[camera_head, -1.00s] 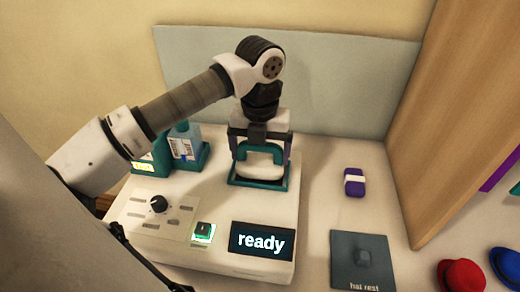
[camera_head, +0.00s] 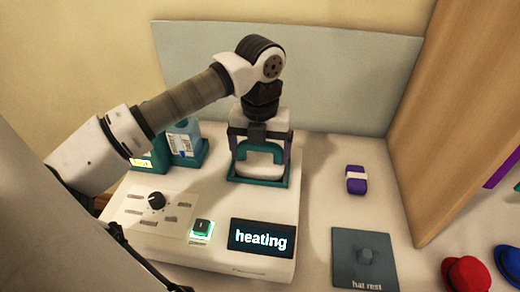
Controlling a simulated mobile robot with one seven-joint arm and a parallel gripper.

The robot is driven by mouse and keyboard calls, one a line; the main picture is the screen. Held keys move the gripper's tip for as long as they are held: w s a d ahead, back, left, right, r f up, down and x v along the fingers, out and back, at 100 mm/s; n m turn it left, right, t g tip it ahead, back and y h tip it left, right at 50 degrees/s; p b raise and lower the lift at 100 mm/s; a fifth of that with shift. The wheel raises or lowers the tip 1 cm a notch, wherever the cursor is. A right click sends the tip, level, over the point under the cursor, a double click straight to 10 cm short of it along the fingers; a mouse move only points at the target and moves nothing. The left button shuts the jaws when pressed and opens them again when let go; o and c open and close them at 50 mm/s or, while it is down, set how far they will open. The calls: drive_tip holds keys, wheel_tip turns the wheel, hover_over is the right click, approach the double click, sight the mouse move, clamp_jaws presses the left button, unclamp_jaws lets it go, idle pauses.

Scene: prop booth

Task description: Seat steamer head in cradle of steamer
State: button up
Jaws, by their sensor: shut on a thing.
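The steamer (camera_head: 262,210) is a cream, box-shaped unit with a dial (camera_head: 157,201), a lit green switch (camera_head: 202,229) and a dark screen (camera_head: 262,238) that reads "heating". The cradle (camera_head: 236,181) is a teal frame on its back right part. The steamer head (camera_head: 260,157), white with a teal band, is at the cradle, inside its frame as seen from here. My gripper (camera_head: 259,148) points down over it and is shut on it. I cannot tell whether the head rests fully on the cradle floor.
A blue bottle (camera_head: 184,139) stands in a teal holder at the back left. A purple block with a white band (camera_head: 356,180) and a dark hat rest (camera_head: 364,258) lie right of the steamer.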

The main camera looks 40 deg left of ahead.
drive_tip(key=o, duration=1.1)
drive_tip(key=shift+o, duration=0.2)
wheel_tip(320, 180, up, 14)
drive_tip(key=b, duration=0.1)
